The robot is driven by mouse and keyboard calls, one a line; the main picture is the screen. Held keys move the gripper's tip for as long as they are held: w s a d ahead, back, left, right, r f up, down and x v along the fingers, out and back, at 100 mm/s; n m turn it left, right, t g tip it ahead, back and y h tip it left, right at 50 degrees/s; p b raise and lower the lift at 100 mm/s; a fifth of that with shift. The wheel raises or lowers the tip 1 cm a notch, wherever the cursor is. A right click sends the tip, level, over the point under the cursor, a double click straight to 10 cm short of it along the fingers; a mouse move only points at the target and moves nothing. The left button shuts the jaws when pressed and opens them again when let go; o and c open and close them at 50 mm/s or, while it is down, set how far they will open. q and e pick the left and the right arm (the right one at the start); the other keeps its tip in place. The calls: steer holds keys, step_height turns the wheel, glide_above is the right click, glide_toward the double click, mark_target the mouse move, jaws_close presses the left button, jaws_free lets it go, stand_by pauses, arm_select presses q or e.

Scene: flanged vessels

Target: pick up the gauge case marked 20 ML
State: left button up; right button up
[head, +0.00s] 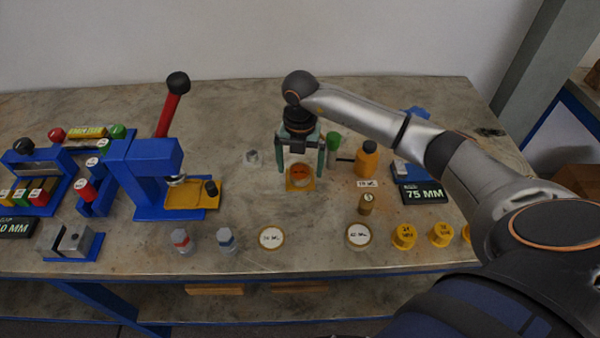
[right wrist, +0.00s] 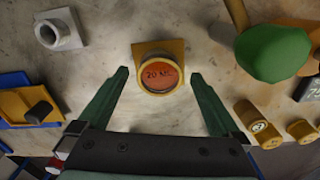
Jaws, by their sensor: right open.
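The gauge case marked 20 ML (head: 301,184) has a round orange-red face in a brass-coloured ring. It sits on a square yellow-brown base on the bench. Its label faces the camera in the right wrist view (right wrist: 160,72). My right gripper (head: 301,173) is open above it, pointing down, with nothing held. In the right wrist view the two green fingers (right wrist: 160,76) stand apart on either side of the case. I cannot tell whether the fingertips reach down to its height. My left gripper is not in view.
Two white-faced round cases (head: 271,237) (head: 358,236) lie near the front edge. A green-topped item (right wrist: 274,54) and an orange bottle (head: 367,158) stand close on the right. A grey flanged part (right wrist: 59,30) is to the left. A blue press (head: 150,170) stands further left.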

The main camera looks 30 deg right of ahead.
steer(key=shift+f, duration=0.45)
jaws_close()
stand_by(0.6)
steer(key=shift+r, duration=0.15)
